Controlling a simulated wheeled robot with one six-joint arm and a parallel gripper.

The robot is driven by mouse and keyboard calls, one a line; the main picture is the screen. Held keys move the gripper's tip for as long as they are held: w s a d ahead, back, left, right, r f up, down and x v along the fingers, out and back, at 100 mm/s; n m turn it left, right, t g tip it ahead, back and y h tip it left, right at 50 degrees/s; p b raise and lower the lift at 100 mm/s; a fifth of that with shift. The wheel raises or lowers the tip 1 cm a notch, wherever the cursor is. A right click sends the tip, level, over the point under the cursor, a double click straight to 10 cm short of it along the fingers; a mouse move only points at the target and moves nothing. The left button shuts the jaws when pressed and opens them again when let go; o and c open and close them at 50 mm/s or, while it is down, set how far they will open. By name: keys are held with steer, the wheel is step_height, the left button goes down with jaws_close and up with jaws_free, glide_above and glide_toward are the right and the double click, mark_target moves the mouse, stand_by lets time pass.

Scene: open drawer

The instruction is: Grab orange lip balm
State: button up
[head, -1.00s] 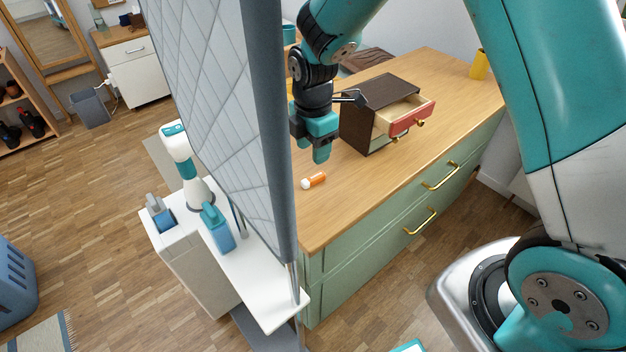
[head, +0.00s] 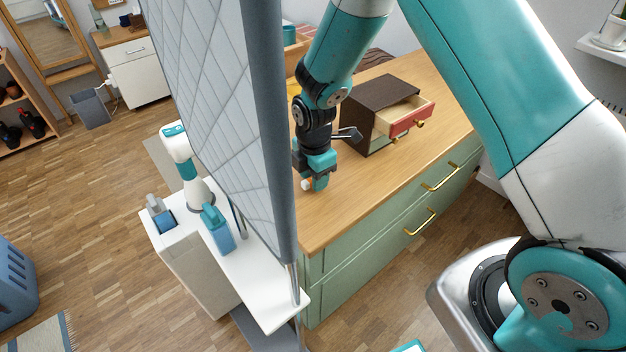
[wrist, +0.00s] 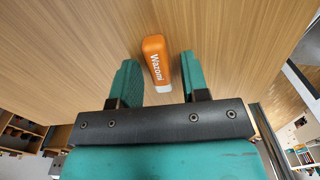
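The orange lip balm (wrist: 156,60), with a white end and the word "Wazoni", lies on the wooden dresser top (head: 400,180). In the wrist view it lies between the two teal fingers of my gripper (wrist: 160,77), with a gap on each side, and its orange end reaches past the fingertips. My gripper (head: 318,184) is open and low over the top near its front left part. In the head view the gripper hides most of the lip balm; only its white end (head: 306,185) shows.
A small dark brown cabinet (head: 372,100) with an open red-fronted drawer (head: 410,122) stands behind and right of my gripper. A grey panel (head: 268,130) rises close on the left. The dresser top to the right of the gripper is clear.

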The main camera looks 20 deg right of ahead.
jaws_close()
steer(key=shift+r, duration=0.15)
